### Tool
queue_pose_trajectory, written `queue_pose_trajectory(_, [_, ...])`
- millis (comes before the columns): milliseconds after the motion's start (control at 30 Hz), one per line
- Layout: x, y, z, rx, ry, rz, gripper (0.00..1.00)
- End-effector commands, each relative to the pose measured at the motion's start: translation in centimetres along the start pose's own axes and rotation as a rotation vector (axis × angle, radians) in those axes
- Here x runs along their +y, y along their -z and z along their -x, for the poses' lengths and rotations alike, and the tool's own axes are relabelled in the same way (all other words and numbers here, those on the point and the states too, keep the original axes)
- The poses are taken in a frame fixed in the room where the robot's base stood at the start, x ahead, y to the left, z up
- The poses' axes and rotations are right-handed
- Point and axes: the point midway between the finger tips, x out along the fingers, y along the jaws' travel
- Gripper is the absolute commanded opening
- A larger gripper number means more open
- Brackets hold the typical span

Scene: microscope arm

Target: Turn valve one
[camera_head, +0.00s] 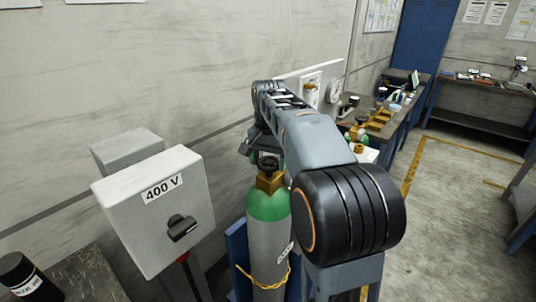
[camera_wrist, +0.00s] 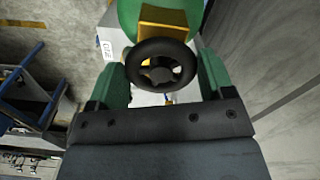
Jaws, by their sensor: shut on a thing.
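A grey gas cylinder (camera_head: 268,235) with a green shoulder stands upright in the middle of the head view, with a brass valve block (camera_head: 270,182) on top. Its black round handwheel (camera_wrist: 160,66) fills the upper middle of the wrist view, and a small part of it shows in the head view (camera_head: 268,163). My gripper (camera_wrist: 161,74) has one green finger on each side of the wheel and is shut on its rim. In the head view my arm hides much of the grip. No valve number is legible.
A grey 400 V switch box (camera_head: 160,215) with a black knob stands left of the cylinder. A yellow chain (camera_head: 262,281) crosses the cylinder's front. A cluttered workbench (camera_head: 385,128) stands behind my arm. Open floor (camera_head: 450,180) lies to the right.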

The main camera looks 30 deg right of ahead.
Motion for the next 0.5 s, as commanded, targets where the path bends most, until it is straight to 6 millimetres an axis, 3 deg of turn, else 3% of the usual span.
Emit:
queue_pose_trajectory(200, [0.11, 0.0, 0.16, 0.0, -0.001, 0.174, 0.51])
queue_pose_trajectory(500, [0.11, 0.01, 0.01, 0.001, 0.0, 0.195, 0.51])
